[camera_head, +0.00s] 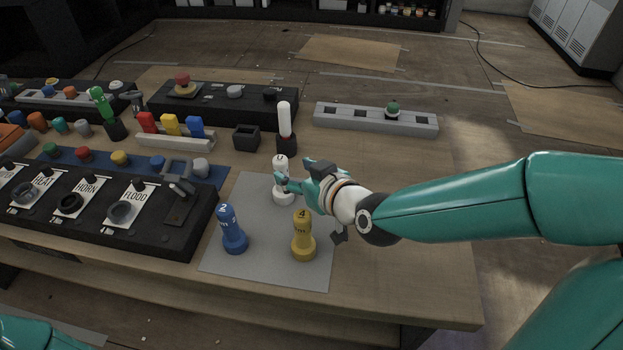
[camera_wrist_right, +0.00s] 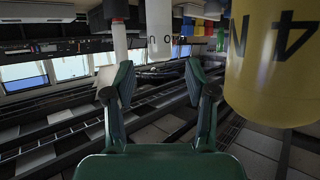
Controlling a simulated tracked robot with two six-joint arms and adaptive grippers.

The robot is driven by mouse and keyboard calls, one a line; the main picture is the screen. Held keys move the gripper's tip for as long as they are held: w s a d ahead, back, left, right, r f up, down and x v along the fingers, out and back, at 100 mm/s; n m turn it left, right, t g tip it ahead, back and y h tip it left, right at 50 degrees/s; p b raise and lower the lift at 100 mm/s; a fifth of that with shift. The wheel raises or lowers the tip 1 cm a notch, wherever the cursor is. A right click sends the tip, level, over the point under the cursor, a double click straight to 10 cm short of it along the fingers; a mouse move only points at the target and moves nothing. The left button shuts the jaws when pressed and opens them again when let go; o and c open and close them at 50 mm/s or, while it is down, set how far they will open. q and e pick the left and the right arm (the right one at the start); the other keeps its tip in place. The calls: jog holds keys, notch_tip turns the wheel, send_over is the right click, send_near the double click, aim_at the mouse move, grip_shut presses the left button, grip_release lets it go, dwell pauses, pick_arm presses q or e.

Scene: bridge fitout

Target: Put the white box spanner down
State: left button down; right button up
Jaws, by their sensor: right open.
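The white box spanner (camera_head: 281,164) stands upright on the grey mat (camera_head: 245,270), its round base on the mat. My right gripper (camera_head: 296,177) is at its right side, with one fingertip overlapping its middle in the head view. In the right wrist view the gripper (camera_wrist_right: 161,82) is open with nothing held, and the white spanner (camera_wrist_right: 158,30) shows ahead between the fingers. I cannot tell whether a finger touches it. My left gripper is not in view.
A blue spanner (camera_head: 232,230) and a yellow spanner (camera_head: 303,236) stand upright nearer on the mat; the yellow one (camera_wrist_right: 270,60) looms right in the wrist view. A white-topped rod (camera_head: 284,119) stands behind. A black switch panel (camera_head: 175,228) lies left. The table's right side is clear.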

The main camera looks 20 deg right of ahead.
jog(key=shift+v, duration=2.7)
